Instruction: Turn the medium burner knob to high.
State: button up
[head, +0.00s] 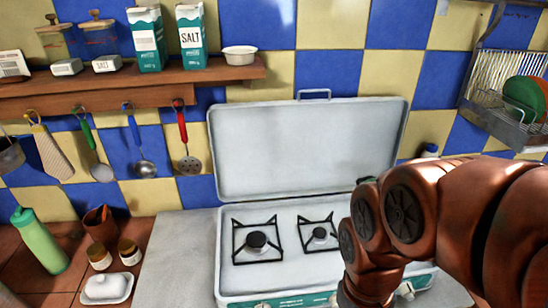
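The white camping stove (310,145) stands with its lid raised in the middle of the head view. Two burners show, a left burner (256,240) and a right burner (320,234), each under a black grate. The right part of the cooktop is hidden behind my copper arm. A pale knob (405,290) shows on the teal front panel just right of my arm's lower end. Other parts of the front panel are cut off by the bottom edge. Which knob is the medium burner's cannot be told. My gripper is not visible.
A wooden shelf (150,95) with salt cartons and jars is on the wall at upper left, with utensils hanging below. A green bottle (40,241), small jars and a white butter dish (107,288) stand left of the stove. A dish rack (505,118) hangs at upper right.

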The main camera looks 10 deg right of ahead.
aim_at(405, 289)
jog(key=k, duration=0.5)
jog(key=z, duration=0.4)
jog(key=i, duration=0.45)
jog(key=z, duration=1.25)
jog(key=k, duration=0.75)
jog(key=u, duration=1.1)
